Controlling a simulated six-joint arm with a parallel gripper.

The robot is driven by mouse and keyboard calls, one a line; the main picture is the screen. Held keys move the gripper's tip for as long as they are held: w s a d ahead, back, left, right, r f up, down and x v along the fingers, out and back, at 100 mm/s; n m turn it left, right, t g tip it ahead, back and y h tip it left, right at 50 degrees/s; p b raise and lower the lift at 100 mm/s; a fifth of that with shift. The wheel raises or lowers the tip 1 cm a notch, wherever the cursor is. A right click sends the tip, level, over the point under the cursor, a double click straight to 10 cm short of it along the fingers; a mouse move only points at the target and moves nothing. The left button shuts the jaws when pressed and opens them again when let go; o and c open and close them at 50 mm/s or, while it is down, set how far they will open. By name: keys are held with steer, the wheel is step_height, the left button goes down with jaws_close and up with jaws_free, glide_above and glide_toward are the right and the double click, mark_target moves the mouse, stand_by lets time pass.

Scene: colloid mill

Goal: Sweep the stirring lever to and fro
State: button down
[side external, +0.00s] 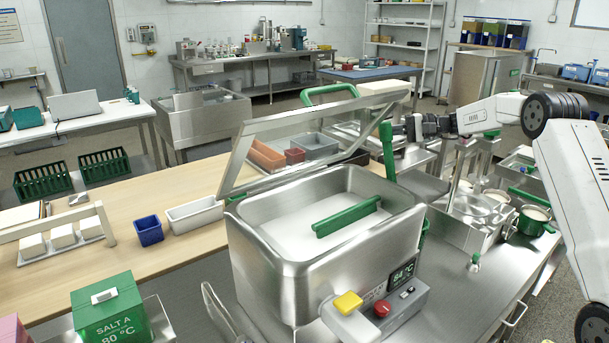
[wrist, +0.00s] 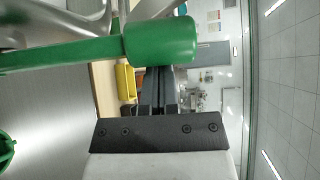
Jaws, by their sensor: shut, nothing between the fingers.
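The green stirring lever (side external: 387,150) stands upright with a slight lean at the back right corner of the steel vat (side external: 275,258). Its thick green grip (wrist: 160,42) and thinner rod (wrist: 60,54) also show in the wrist view, lying across the upper left. My gripper (side external: 408,128) is just right of the lever's upper part in the side view. In the wrist view my gripper (wrist: 159,80) has its dark fingers together, nothing between them, with the tips close to the grip. I cannot tell whether they touch it.
The vat holds white liquid and a green bar (side external: 346,216); its clear lid (side external: 310,125) is raised. A control box (side external: 385,308) with red and yellow buttons is at its front.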

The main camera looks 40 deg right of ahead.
steer(key=shift+s+r, duration=0.1)
steer(key=shift+s, duration=0.15)
steer(key=s+n+t+y, duration=0.1)
steer(key=s+n, duration=0.1)
steer(key=s, duration=0.8)
steer(key=shift+s+f+t+y, duration=0.2)
steer(key=shift+s+t+y, duration=0.1)
steer(key=shift+t+y, duration=0.1)
steer(key=shift+w, duration=0.1)
stand_by(0.4)
